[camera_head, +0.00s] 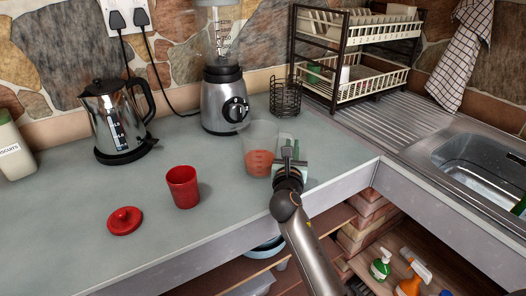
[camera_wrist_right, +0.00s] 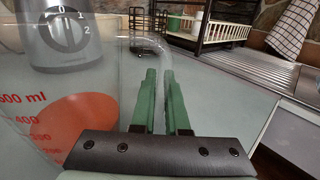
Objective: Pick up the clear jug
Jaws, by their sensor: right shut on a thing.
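The clear jug (camera_head: 260,137) stands on the grey-green worktop in front of the blender, with something orange-red showing in its lower part. In the right wrist view the jug (camera_wrist_right: 108,75) fills the left side, with red measuring marks on its wall. My right gripper (camera_head: 289,153) is at the jug's right side, at its clear handle. Its green fingers (camera_wrist_right: 160,78) are shut on the handle, which is hard to make out between them. The jug looks upright; I cannot tell whether its base touches the worktop. My left gripper is not in view.
A red cup (camera_head: 182,188) and a red lid (camera_head: 125,221) lie to the left. A kettle (camera_head: 116,120), a blender (camera_head: 224,100) and a wire holder (camera_head: 286,97) stand behind. A dish rack (camera_head: 360,90) and sink (camera_head: 478,160) are on the right. The front left worktop is clear.

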